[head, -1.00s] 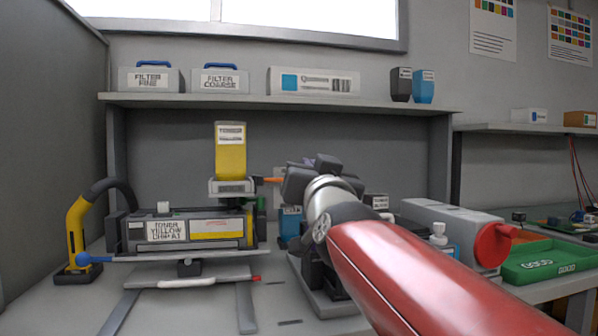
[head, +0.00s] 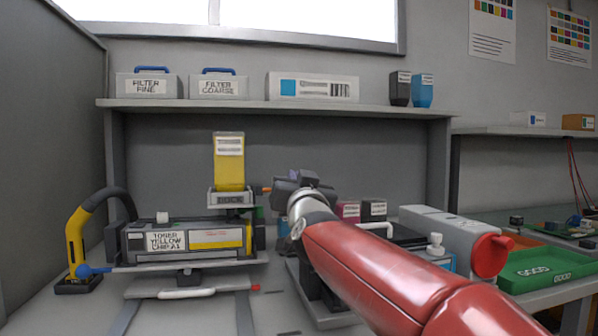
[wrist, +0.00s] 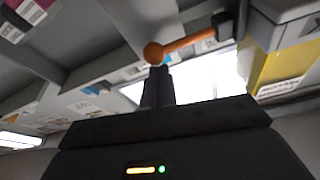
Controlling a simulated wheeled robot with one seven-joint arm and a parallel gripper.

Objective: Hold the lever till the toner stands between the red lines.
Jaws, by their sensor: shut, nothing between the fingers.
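A yellow toner hopper (head: 229,165) stands upright over the cartridge labelled toner yellow (head: 165,241) on the left of the bench. A short orange lever (head: 266,190) sticks out from the hopper's right side. In the wrist view, the lever (wrist: 188,43) ends in an orange ball. My gripper (head: 284,188) is at the lever's free end in the head view. My gripper's fingers (wrist: 157,86) are closed together and empty, with their tips just at the ball; I cannot tell whether they touch. The red lines and toner level are too small to make out.
A yellow hose stand (head: 77,235) and a blue-knobbed bar (head: 84,270) are at the left. Magenta and black boxes (head: 373,209) stand behind my arm.

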